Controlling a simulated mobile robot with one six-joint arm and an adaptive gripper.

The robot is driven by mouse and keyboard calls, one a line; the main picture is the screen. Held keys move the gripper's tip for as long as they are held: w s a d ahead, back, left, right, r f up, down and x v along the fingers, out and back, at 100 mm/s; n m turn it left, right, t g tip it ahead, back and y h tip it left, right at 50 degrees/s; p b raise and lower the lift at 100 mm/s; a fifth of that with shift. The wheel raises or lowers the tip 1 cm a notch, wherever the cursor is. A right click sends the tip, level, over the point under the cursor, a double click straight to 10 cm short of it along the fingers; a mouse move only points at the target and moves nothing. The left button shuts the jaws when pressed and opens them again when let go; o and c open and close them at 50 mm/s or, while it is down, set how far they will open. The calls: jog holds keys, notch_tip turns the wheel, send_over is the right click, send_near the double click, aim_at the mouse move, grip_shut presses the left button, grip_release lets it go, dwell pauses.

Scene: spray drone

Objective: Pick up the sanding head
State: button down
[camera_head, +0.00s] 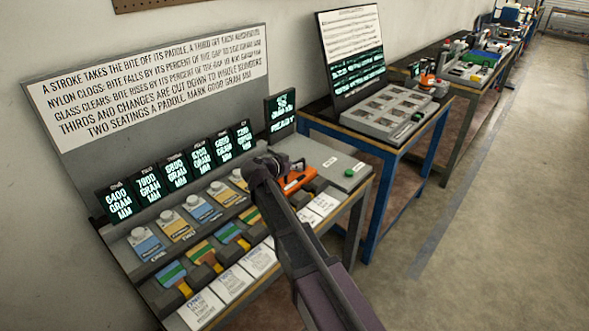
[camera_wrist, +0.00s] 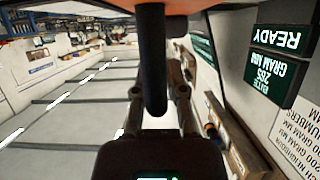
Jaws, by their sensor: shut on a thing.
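The sanding head, an orange body with a dark handle, shows in the head view (camera_head: 298,180) above the right end of the near bench. In the wrist view its dark handle (camera_wrist: 154,60) runs down between the fingers, with an orange edge along the top. My gripper (camera_head: 280,175) is shut on it; the fingers also show in the wrist view (camera_wrist: 157,100), one on each side of the handle. My arm hides part of the bench front. I cannot tell from these views how far the head is above the bench.
The near grey bench (camera_head: 318,157) carries a row of lit displays (camera_head: 160,180), several paddles and white cards (camera_head: 200,308). A small READY display (camera_head: 281,113) stands behind the gripper. A blue-legged table (camera_head: 372,148) with a grey tray stands beyond. The floor at right is clear.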

jog(key=shift+r, duration=0.15)
notch_tip(320, 180, up, 4)
jog(key=p, duration=0.3)
jog(key=shift+f+p, duration=0.25)
jog(key=shift+p, duration=0.05)
jog(key=s+d, duration=0.3)
jog(key=s, duration=0.4)
jog(key=s+d+r+p, duration=0.1)
jog(key=s+d, duration=0.3)
jog(key=s, duration=0.3)
jog(key=shift+s, duration=0.25)
